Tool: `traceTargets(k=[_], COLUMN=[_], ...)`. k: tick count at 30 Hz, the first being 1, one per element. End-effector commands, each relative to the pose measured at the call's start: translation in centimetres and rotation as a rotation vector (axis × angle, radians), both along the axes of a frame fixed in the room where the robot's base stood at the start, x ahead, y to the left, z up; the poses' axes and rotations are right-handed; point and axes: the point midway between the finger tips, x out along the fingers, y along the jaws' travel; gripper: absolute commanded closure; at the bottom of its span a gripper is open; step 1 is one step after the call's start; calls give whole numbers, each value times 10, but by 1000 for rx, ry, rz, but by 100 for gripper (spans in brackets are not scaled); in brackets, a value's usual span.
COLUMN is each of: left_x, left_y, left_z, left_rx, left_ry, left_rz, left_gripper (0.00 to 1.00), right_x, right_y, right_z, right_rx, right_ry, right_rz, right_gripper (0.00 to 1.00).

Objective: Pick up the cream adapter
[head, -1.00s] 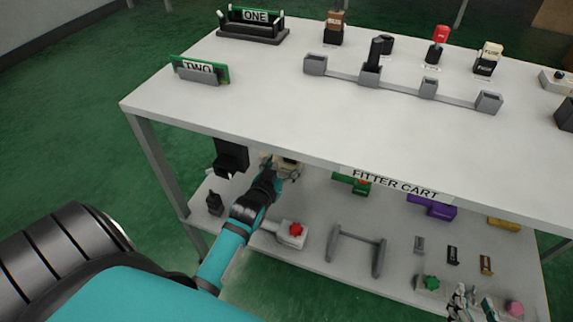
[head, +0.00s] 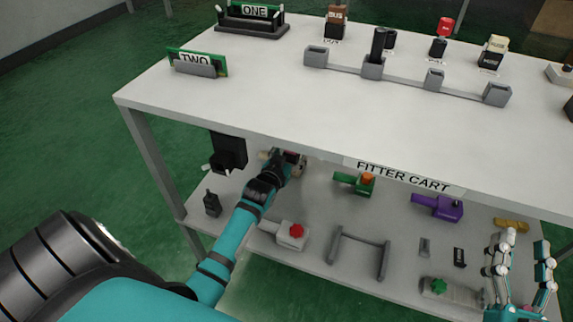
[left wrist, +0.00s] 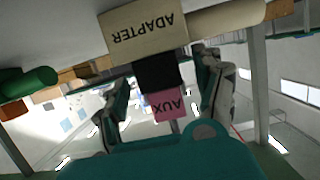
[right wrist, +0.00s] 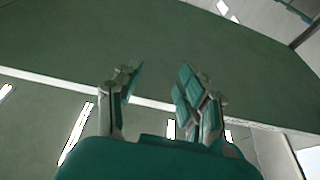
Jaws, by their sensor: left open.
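The cream adapter (left wrist: 145,28) fills the top of the left wrist view, its lettering upside down, with a cream cylinder at its right. A black part and a pink AUX-labelled block (left wrist: 168,104) extend from it between the fingers of my left gripper (left wrist: 165,82). The fingers are open on either side, with no clear grip visible. In the head view my left gripper (head: 286,160) is at the lower shelf under the tabletop and hides most of the adapter. My right gripper (head: 521,256) is open and empty at lower right; it also shows in the right wrist view (right wrist: 160,82).
The tabletop edge (head: 330,155) overhangs the left gripper. A black fixture (head: 228,150) hangs at its left. A red-knobbed box (head: 291,235) and a grey frame (head: 358,252) stand on the lower shelf nearer the front. A green fixture (head: 356,182) stands to the right.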

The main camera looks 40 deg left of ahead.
Motion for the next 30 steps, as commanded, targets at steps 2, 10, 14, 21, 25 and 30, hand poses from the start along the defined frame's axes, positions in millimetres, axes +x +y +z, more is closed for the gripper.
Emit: traceTargets(k=[2,10,14,21,25,30], left_x=[3,4,4,4,4,4], left_y=[1,1,1,1,1,1], left_z=[-1,-1,-1,-1,-1,0], left_rx=[0,0,0,0,0,0], left_ry=[0,0,0,0,-1,-1], left_rz=[0,0,0,0,0,0], left_gripper=[31,31,45,77,83,100], right_x=[-2,-3,-3,-3,-3,-3], right_y=[1,1,1,0,0,0], right_z=[5,9,9,9,9,9], right_rx=[10,14,14,14,14,14], right_ry=[-33,-51,-50,-50,-49,-48], right_rz=[2,3,3,2,2,2], right_gripper=[60,60,60,60,60,60])
